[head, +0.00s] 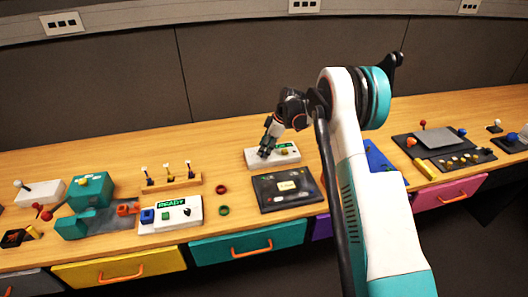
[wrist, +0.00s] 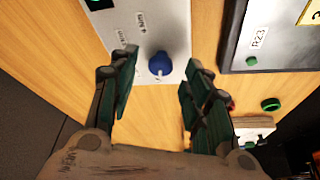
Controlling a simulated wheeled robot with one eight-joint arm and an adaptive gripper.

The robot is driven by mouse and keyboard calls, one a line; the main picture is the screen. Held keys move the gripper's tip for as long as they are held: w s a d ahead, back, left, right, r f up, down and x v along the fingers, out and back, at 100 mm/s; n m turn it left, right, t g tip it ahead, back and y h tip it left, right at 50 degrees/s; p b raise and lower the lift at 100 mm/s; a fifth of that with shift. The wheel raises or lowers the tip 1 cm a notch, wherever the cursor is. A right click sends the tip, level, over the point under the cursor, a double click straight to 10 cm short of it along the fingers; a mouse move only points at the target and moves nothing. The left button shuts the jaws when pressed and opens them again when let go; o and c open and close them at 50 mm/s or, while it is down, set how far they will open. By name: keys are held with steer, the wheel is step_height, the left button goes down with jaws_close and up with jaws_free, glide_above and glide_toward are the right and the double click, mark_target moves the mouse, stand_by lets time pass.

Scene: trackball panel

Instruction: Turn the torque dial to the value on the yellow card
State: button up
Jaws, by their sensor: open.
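The blue dial (wrist: 160,64) sits on a white panel box (wrist: 178,20) in the wrist view, with a pale mark on its lower side. Small print stands beside it, too small and turned to read surely. My gripper (wrist: 162,60) is open, one finger on each side of the dial in the picture, with gaps between. In the head view my gripper (head: 266,150) is over the left part of the white box (head: 290,158) and hides the dial. A yellow card (wrist: 312,13) is cut off at the wrist view's top right corner; its value is not fully visible.
A dark panel (head: 266,203) lies just in front of the white box; the wrist view shows its "R23" label (wrist: 259,37) and a green button (wrist: 252,61). Red (head: 221,189) and green (head: 223,211) rings lie left of it. Bare wooden bench (head: 225,155) lies left of the box.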

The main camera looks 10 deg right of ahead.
steer(key=shift+x, duration=0.75)
steer(key=shift+c, duration=0.5)
jaws_close()
